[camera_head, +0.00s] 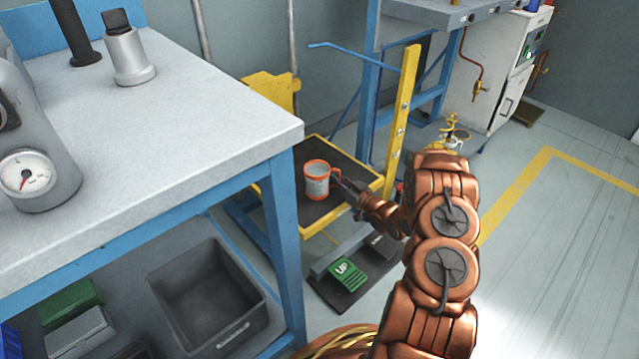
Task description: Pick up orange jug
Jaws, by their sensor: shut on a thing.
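The orange jug (317,181) is a small grey vessel with an orange rim, base and handle. It stands upright on, or just above, the dark surface of a low yellow-edged platform (290,212); I cannot tell whether it touches. My gripper (340,181) reaches it from the right and is shut at the jug's handle side. The fingertips are small and partly hidden against the handle. My copper-coloured arm covers the area to the lower right of the jug.
A blue-legged workbench (230,143) with a gauge (28,174) fills the left. A grey bin (208,297) sits on its lower shelf. A green UP pedal (347,272) is on the floor before the platform. A yellow post (402,120) rises behind my arm. Open floor lies right.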

